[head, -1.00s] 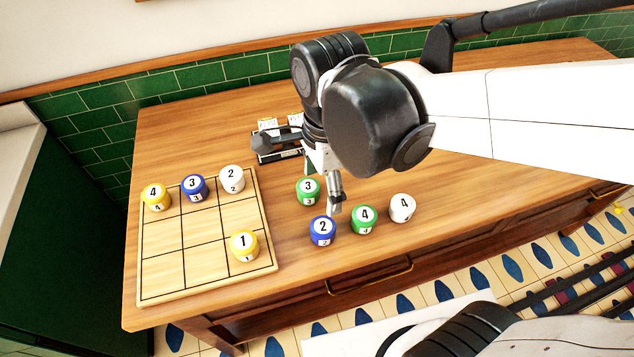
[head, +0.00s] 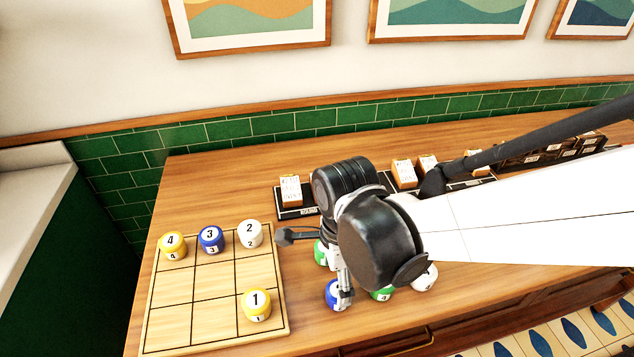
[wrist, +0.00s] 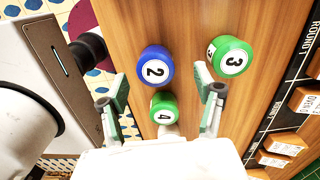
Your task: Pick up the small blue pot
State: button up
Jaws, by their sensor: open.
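A blue pot marked 2 (head: 331,291) stands upright on the wooden table, partly hidden behind my gripper (head: 345,298). In the wrist view the blue pot (wrist: 155,66) lies just beyond the fingertips, between their lines. My gripper (wrist: 163,92) is open and its fingers hold nothing. A green pot marked 4 (wrist: 164,106) shows between the fingers, closer to the palm than the blue pot. Another blue pot, marked 3 (head: 211,239), stands on the gridded board's back row.
A green pot marked 3 (head: 319,252) and a white pot marked 4 (head: 425,277) stand close by. The gridded board (head: 195,322) also holds two yellow pots and a white one. Racks with cards (head: 291,190) stand at the back.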

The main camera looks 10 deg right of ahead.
jog(key=shift+s+d+f+b, duration=0.1)
jog(key=shift+s+f+b, duration=0.1)
jog(key=shift+f, duration=1.1)
jog(key=shift+s+d+f+b, duration=0.1)
jog(key=shift+s+f+b, duration=0.1)
jog(key=shift+f, duration=1.05)
jog(key=c, duration=1.3)
jog(key=shift+c, duration=0.2)
jog(key=shift+r, duration=0.15)
jog(key=shift+r, duration=0.9)
notch_tip(320, 180, up, 2)
jog(key=shift+r+p, duration=0.2)
jog(key=shift+p, duration=0.3)
jog(key=s+a+r+p, duration=0.1)
jog(key=s+a+r, duration=0.5)
jog(key=s+a, duration=0.2)
jog(key=shift+s+r, duration=0.25)
jog(key=shift+r, duration=0.05)
